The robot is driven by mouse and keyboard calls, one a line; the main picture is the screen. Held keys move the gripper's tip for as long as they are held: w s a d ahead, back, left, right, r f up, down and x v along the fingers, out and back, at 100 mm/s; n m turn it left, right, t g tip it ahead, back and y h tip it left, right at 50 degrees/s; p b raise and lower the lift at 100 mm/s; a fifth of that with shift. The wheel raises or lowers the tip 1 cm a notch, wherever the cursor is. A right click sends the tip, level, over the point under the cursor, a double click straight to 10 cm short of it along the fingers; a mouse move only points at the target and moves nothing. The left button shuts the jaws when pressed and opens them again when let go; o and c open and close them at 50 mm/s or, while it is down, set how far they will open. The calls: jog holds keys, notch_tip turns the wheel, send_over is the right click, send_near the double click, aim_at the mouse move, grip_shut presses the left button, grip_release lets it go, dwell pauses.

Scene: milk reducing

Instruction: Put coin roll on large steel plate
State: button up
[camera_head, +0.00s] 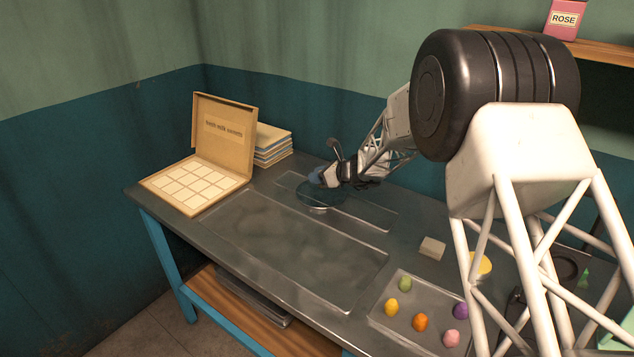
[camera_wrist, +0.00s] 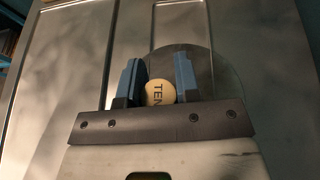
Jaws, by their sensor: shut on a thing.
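The coin roll (camera_wrist: 160,92) shows as a pale yellow round end marked TEN in the wrist view. It sits between the two blue fingers of my gripper (camera_wrist: 160,80), which is shut on it. In the head view my gripper (camera_head: 319,178) is at the back of the table and hides the roll. A large rectangular steel-looking panel (camera_head: 290,250) lies in front.
An open cardboard box (camera_head: 222,187) with pale squares stands at the left, with stacked books (camera_head: 272,150) behind. A tray (camera_head: 385,327) of several coloured egg-shaped pieces and a small grey block (camera_head: 432,247) are at the right. The large panel is bare.

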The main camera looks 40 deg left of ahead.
aim_at(317, 191)
jog(key=shift+w+a, duration=0.65)
jog(key=shift+a, duration=0.05)
jog(key=shift+f, duration=0.15)
jog(key=shift+f, duration=1.65)
jog(key=shift+f, duration=0.15)
jog(key=o, duration=1)
jog(key=shift+c, duration=0.2)
jog(key=v, duration=1.2)
jog(key=shift+r, duration=0.25)
